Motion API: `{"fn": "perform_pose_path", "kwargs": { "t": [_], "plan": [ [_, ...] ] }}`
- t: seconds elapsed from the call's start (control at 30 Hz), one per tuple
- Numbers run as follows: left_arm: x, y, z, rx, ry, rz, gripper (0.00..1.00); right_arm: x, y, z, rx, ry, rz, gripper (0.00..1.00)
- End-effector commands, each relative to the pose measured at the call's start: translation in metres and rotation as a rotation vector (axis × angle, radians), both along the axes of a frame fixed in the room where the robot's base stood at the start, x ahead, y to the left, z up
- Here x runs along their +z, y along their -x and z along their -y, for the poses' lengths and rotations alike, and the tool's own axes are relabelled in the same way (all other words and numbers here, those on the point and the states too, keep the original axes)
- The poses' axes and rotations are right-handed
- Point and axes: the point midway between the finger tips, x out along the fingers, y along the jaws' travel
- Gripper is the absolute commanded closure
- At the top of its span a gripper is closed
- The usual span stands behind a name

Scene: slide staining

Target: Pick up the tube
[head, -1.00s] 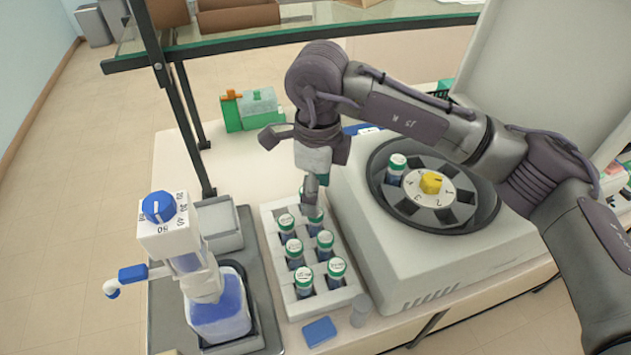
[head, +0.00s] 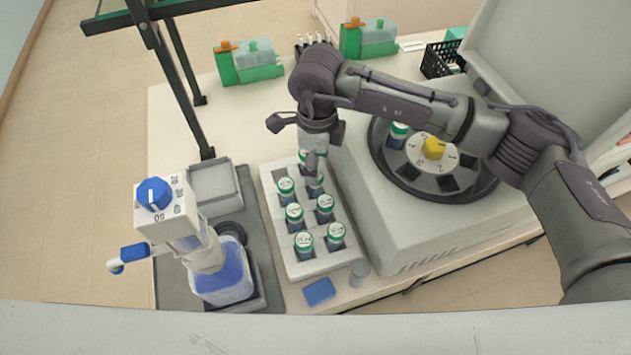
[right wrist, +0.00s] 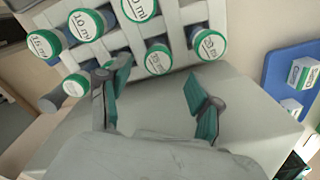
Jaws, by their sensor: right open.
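Several tubes with green-and-white caps stand in a white rack (head: 279,238). A front-right tube (head: 336,236) and a middle-right tube (head: 325,208) show clearly. Another tube (head: 398,133) sits in the centrifuge rotor. My right gripper (head: 314,165) points down at the back end of the rack and partly hides the rear tubes. In the right wrist view it (right wrist: 157,95) is open and empty. A tube cap (right wrist: 158,57) shows just beyond the gap between its fingers, and another cap (right wrist: 76,85) is beside the left finger. My left gripper is out of view.
The centrifuge (head: 385,235) with its raised lid is right of the rack. A blue-topped dispenser bottle (head: 220,275) stands on a grey tray at left. Green boxes (head: 248,73) and a black basket (head: 441,60) are behind.

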Motion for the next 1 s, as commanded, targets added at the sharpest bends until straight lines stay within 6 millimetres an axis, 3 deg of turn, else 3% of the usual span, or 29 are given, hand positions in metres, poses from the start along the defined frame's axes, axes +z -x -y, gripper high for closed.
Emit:
{"fn": "perform_pose_path", "kwargs": {
  "t": [0.17, 0.33, 0.57, 0.97, 1.0],
  "plan": [
    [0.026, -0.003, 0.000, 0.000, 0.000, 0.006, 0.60, -0.022, 0.003, -0.002, 0.000, 0.002, -0.007, 0.36],
    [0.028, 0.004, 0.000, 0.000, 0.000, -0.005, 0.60, -0.043, 0.002, -0.002, -0.001, 0.001, -0.002, 0.36],
    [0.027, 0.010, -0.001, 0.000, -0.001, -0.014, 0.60, -0.047, 0.001, -0.002, 0.001, 0.000, 0.000, 0.36],
    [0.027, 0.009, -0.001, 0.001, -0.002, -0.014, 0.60, -0.046, 0.001, -0.002, 0.000, 0.001, -0.001, 0.99],
    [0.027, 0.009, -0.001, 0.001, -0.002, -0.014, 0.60, -0.046, 0.001, -0.002, 0.000, 0.001, -0.001, 1.00]
  ]
}}
